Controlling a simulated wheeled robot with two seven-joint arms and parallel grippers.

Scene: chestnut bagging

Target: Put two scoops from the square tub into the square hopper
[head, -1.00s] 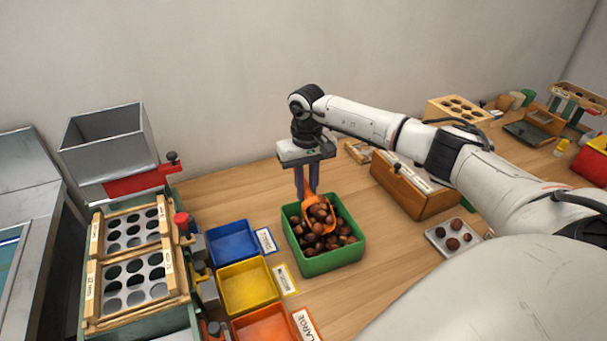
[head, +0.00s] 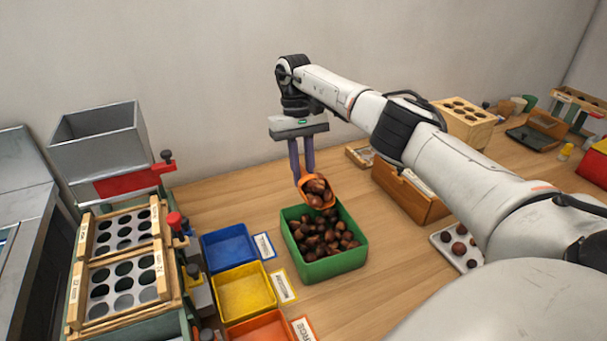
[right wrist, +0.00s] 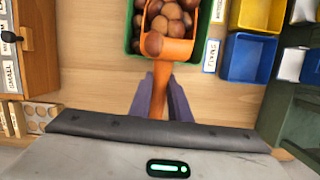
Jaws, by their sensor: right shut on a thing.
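A green square tub (head: 334,267) holds several brown chestnuts on the wooden table. My right gripper (head: 302,174) is shut on the handle of an orange scoop (head: 303,190), just above the tub's back edge. The scoop is filled with chestnuts and looks clear of those in the tub. In the right wrist view the orange scoop (right wrist: 178,47) shows its load over the green tub (right wrist: 133,42), with the gripper's fingers (right wrist: 165,98) around its handle. The square metal hopper (head: 98,148) stands at the left, above a red slide. My left gripper is not in view.
Blue (head: 229,246), yellow (head: 245,291) and orange (head: 262,327) bins with labels stand between the tub and the wooden hole boards (head: 122,265). A wooden box (head: 408,190) and a small tray of chestnuts (head: 441,238) lie to the right.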

